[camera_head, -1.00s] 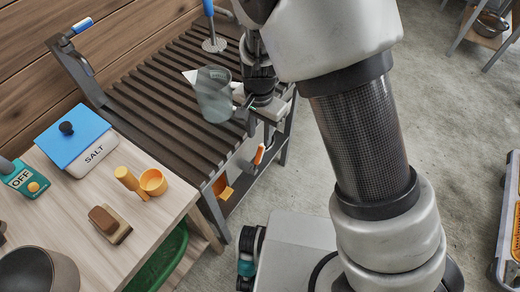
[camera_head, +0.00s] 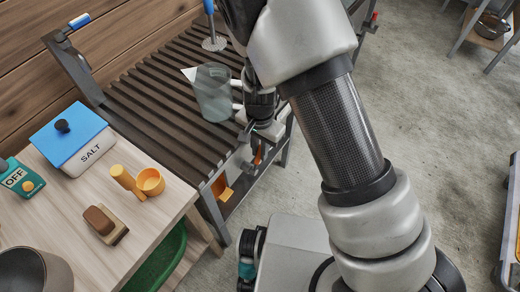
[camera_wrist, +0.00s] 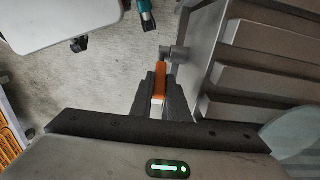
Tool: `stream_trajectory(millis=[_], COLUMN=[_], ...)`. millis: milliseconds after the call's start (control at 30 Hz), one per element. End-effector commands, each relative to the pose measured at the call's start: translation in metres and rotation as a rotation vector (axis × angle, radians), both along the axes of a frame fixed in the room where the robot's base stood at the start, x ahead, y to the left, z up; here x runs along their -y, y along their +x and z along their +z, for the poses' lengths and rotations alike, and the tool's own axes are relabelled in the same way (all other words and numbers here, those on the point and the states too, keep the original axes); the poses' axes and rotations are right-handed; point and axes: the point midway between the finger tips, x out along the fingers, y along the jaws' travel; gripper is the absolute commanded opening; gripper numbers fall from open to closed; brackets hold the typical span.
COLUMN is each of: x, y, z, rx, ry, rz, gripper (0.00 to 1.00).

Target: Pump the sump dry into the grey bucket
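My gripper (camera_head: 262,133) is low at the right side of the slatted bench. In the wrist view its two fingers (camera_wrist: 160,88) lie close along both sides of an orange handle with a pale end (camera_wrist: 159,80), and appear shut on it. The handle runs to a grey round fitting (camera_wrist: 174,54) beside the bench frame. In the head view the orange handle (camera_head: 258,155) shows just below the gripper. I cannot make out a sump. No bucket is clearly seen; a dark grey round vessel (camera_head: 38,262) is cut off at lower left.
A translucent jug (camera_head: 213,93) stands on the slatted bench (camera_head: 150,95), close to my gripper.

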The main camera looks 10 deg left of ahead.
Motion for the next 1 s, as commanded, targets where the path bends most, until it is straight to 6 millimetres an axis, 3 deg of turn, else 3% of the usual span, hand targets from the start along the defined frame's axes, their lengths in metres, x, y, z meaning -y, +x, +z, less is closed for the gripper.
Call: stream_trajectory(millis=[100, 367, 800, 1000], x=[0.000, 0.001, 0.011, 0.011], y=[0.000, 0.002, 0.025, 0.027], z=[0.000, -0.002, -0.019, -0.019], rx=[0.000, -0.018, -0.321, -0.369], ry=[0.000, 0.006, 0.133, 0.153], rz=[0.000, -0.003, -0.004, 0.000], gripper=[0.00, 0.00, 0.00, 0.00])
